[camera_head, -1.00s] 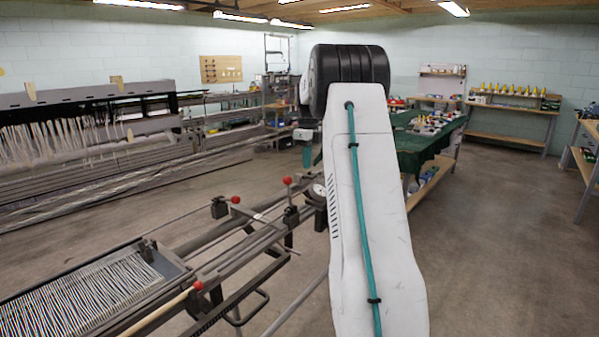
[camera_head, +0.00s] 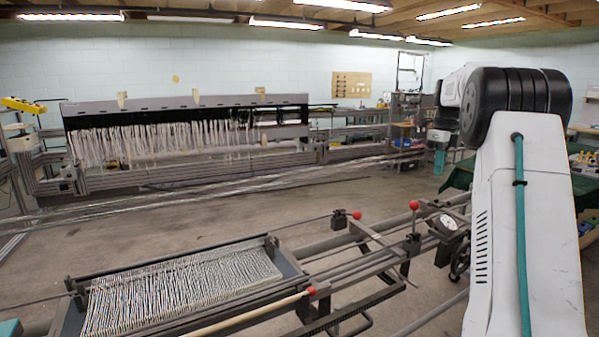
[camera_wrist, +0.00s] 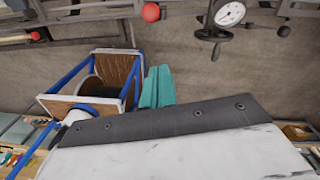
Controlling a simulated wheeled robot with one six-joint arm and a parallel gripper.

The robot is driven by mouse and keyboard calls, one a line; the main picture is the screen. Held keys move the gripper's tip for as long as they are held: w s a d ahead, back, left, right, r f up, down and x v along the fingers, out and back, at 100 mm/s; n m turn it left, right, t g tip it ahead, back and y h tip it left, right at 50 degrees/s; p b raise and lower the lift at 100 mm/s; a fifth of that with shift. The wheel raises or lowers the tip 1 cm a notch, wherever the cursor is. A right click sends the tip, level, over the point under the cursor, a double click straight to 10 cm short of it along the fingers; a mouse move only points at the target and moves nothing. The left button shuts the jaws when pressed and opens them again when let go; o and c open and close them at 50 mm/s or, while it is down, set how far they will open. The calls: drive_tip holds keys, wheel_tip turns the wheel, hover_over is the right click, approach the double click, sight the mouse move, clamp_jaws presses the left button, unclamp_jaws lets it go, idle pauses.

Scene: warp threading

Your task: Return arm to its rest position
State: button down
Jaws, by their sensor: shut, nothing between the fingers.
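My white arm with its teal cable rises along the right side of the head view and bends at a large black joint. My gripper (camera_head: 440,161) hangs beyond that joint, small and partly hidden in the head view. In the wrist view, the two teal fingers of my gripper (camera_wrist: 156,87) lie together, with nothing between them. A white and dark grey part of my own arm fills the bottom of the wrist view. The gripper touches nothing that I can see.
A frame with striped warp threads (camera_head: 185,290) and red-knobbed rails (camera_head: 413,205) stands in front. A long loom (camera_head: 190,112) stands at the back left. In the wrist view, a round dial (camera_wrist: 230,14) and a blue-framed wooden stand (camera_wrist: 92,52) appear. Grey floor (camera_head: 330,205) lies between frame and loom.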

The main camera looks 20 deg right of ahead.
drive_tip(key=s+a+f+n, duration=0.2)
drive_tip(key=s+a+n, duration=0.4)
drive_tip(key=a+n, duration=0.5)
drive_tip(key=s+a+f+n, duration=0.1)
drive_tip(key=s+a+n, duration=0.4)
drive_tip(key=a+n, duration=0.65)
drive_tip(key=s+a+f+n+t, duration=0.1)
drive_tip(key=s+a+f+n, duration=0.2)
drive_tip(key=s+a+n, duration=0.7)
drive_tip(key=s+a, duration=1.1)
drive_tip(key=a, duration=0.2)
drive_tip(key=shift+f+t+h, duration=0.3)
drive_tip(key=shift+f, duration=0.05)
drive_tip(key=shift+s+n, duration=0.1)
drive_tip(key=shift+n, duration=0.15)
